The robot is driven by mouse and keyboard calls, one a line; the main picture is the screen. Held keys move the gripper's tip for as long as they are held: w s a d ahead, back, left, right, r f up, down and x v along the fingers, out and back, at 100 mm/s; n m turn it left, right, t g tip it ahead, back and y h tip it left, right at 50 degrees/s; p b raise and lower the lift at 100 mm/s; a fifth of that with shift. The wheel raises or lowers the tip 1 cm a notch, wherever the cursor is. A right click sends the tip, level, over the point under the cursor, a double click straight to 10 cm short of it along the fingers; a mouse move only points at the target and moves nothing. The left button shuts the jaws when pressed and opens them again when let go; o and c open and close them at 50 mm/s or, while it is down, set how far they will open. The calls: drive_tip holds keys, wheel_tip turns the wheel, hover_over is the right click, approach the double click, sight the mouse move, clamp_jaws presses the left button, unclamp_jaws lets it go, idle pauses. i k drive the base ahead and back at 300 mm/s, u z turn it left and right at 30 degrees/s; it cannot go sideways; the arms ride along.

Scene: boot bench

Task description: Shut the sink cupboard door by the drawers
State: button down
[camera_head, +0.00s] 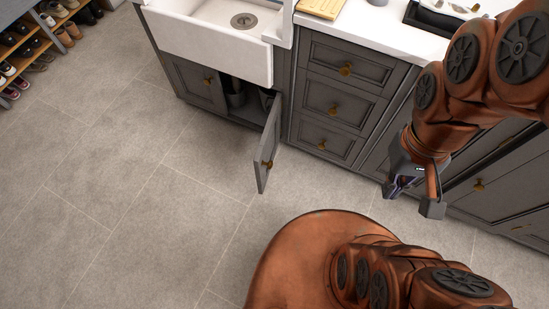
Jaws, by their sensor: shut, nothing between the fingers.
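The sink cupboard door (269,148) by the drawers stands open, swung out into the room on its hinge beside the drawer stack. It is grey with a brass knob (266,164). The cupboard's other door (196,82), on the left, is closed. Part of the dark inside shows between them, with grey containers (236,97) in it. My gripper (413,198) is at the right, in front of the cabinets and well to the right of the open door, not touching it. It is shut and empty.
The drawers (338,99) right of the sink (215,40) are closed. A board (320,8) lies on the white worktop (375,32). A shoe rack (30,50) stands at the far left. The tiled floor (150,190) left of the open door is clear.

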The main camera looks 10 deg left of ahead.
sight(263, 160)
drive_tip(key=k, duration=0.9)
drive_tip(key=u, duration=1.3)
drive_tip(key=i, duration=0.5)
